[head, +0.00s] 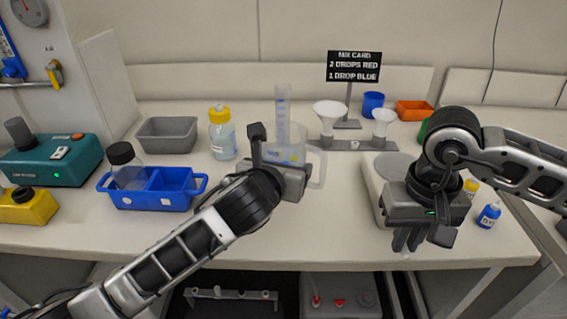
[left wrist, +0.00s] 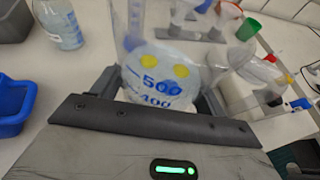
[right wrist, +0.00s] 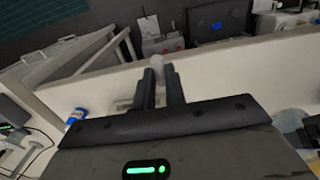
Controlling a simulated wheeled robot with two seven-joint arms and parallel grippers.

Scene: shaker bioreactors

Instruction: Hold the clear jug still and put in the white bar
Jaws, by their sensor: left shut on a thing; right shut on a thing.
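The clear jug (head: 318,168) stands upright near the middle of the table, its handle to the right. My left gripper (head: 280,158) is shut on it and partly hides it. In the left wrist view the jug (left wrist: 165,80) shows blue numbers and two yellow spots. My right gripper (head: 408,243) points down at the table's front edge, right of the jug and well apart from it. It is shut on the small white bar (right wrist: 170,75), seen at the fingertips in the right wrist view. In the head view only a pale bit of the bar (head: 405,256) shows below the fingers.
A clear graduated cylinder (head: 283,108) stands behind the jug. White funnels on a grey stand (head: 350,144) are at the back. A pale flat-topped device (head: 372,190) sits beside my right gripper. A blue carrier (head: 155,203) and yellow-capped bottle (head: 222,140) stand left.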

